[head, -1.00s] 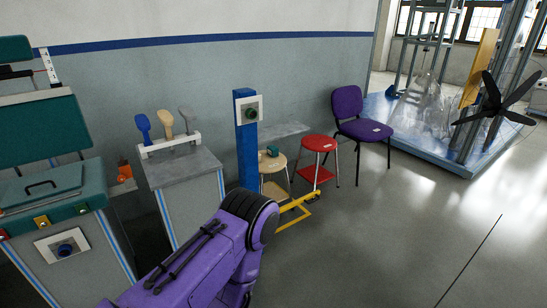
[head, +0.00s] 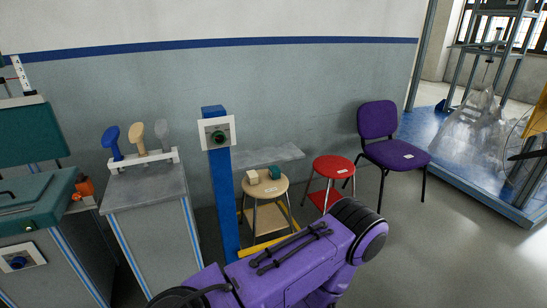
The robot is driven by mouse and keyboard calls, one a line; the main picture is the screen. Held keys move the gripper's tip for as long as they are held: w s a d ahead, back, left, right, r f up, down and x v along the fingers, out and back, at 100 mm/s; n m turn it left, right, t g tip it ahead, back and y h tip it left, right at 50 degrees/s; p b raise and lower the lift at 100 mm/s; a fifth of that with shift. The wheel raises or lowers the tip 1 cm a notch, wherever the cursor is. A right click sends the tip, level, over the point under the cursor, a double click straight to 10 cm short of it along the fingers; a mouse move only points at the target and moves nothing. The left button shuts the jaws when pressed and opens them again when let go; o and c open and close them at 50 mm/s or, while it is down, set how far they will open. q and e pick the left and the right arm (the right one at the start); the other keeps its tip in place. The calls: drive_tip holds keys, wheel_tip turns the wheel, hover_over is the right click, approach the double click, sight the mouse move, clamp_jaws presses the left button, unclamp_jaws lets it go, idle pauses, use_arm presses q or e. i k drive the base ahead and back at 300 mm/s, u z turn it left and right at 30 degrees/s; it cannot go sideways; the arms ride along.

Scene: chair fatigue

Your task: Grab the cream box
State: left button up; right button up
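A small cream box (head: 252,177) sits on the round wooden seat of a stool (head: 263,189), left of a green object (head: 274,172) on the same seat. The stool stands against the wall, just right of a blue post. A purple arm of mine crosses the bottom middle of the head view, in front of the stool's lower part. Neither gripper can be seen.
A red stool (head: 333,167) and a purple chair (head: 390,140) stand to the right. The blue post (head: 222,190) and a grey cabinet (head: 146,186) with several coloured handles are to the left. Open floor (head: 455,240) lies at the right.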

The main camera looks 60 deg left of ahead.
sight(252, 179)
drive_tip(key=u, duration=0.2)
drive_tip(key=i, duration=0.95)
drive_tip(key=u, duration=1.25)
drive_tip(key=i, duration=0.9)
drive_tip(key=u, duration=0.75)
